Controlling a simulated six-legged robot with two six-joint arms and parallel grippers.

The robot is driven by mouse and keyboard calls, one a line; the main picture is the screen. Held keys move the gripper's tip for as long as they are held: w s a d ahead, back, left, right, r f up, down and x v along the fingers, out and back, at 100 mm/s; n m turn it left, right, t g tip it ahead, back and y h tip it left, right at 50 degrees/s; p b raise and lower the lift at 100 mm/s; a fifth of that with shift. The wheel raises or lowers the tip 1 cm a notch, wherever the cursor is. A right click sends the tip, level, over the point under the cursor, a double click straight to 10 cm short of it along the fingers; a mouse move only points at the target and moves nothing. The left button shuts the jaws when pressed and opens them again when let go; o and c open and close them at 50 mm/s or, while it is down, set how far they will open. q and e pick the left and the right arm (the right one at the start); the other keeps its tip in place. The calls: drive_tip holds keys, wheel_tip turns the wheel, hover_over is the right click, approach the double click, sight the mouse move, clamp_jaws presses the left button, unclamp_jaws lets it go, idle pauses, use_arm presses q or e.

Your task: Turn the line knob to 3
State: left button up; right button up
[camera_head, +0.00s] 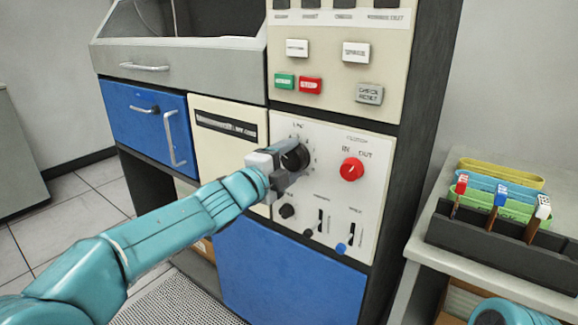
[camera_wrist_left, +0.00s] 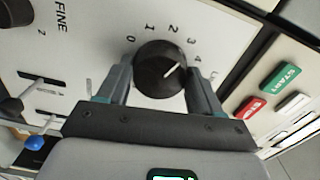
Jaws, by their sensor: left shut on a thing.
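The line knob (camera_head: 295,158) is a round black dial under the word LINE on the cream control panel (camera_head: 338,215). My left gripper (camera_head: 282,162) is shut on the knob, seen from the left and partly covering it in the head view. In the left wrist view the fingers (camera_wrist_left: 160,88) stand on either side of the knob (camera_wrist_left: 158,67). Its white pointer line slants up and right, roughly toward the printed 3. Numbers 0 to 4 show around it; part of the scale is hidden by a finger. My right gripper is not in view.
A red IN/OUT knob (camera_head: 351,169) sits right of the line knob. A small black knob (camera_head: 287,211) and two switches lie below. Green (camera_head: 285,81) and red (camera_head: 310,85) buttons are above.

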sight(290, 161)
use_arm(q)
drive_tip(key=shift+m, duration=0.6)
drive_tip(key=o, duration=1.1)
drive_tip(key=shift+c, duration=0.2)
drive_tip(key=b+v, duration=0.1)
drive_tip(key=v, duration=0.4)
drive_tip(key=shift+s+a+b, duration=0.15)
drive_tip(key=shift+s+b, duration=0.05)
drive_tip(key=shift+b, duration=0.15)
drive_tip(key=v, duration=1)
drive_tip(key=shift+s+a+p, duration=0.2)
drive_tip(key=shift+s+p, duration=0.15)
drive_tip(key=shift+s, duration=0.05)
